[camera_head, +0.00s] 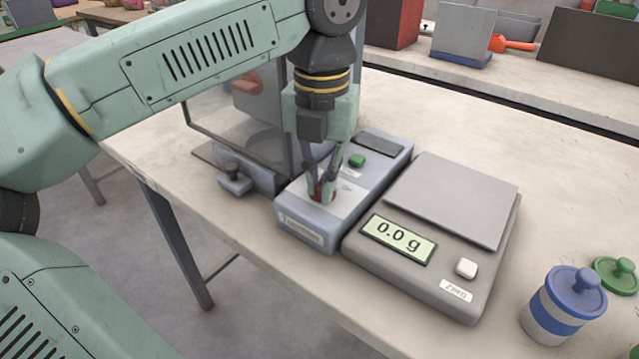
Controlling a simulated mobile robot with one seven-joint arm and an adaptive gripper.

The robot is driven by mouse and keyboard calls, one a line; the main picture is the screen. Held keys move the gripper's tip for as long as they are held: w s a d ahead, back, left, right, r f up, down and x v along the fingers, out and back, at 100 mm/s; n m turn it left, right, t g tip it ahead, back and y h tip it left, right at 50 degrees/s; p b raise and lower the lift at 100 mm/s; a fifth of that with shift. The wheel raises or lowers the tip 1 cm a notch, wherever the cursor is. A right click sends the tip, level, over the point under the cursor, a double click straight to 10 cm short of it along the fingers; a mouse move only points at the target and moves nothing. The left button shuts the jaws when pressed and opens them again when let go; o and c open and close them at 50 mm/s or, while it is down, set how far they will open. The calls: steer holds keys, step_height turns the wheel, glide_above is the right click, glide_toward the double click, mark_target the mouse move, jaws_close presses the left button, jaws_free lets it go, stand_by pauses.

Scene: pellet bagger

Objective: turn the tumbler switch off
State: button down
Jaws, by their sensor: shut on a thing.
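A small grey-blue control box (301,229) stands on the table, with a green button (356,160) towards its back. A red part (316,192) near its front, which I take for the tumbler switch, shows between my gripper's fingers. My gripper (322,190) points down onto the box and is shut on this red part. The fingers hide most of it, so I cannot tell which way the switch is set.
A grey scale (445,215) reading 0.0 g sits close on the right of the box. A clear-walled machine (235,125) stands behind left. A blue-lidded jar (563,305) and a green lid (614,275) are at right.

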steer(key=shift+d+n+b, duration=0.1)
steer(key=shift+n+b, duration=0.2)
steer(key=shift+n, duration=0.7)
steer(key=shift+w, duration=0.1)
steer(key=c, duration=1.7)
jaws_free()
steer(key=shift+r, duration=3.8)
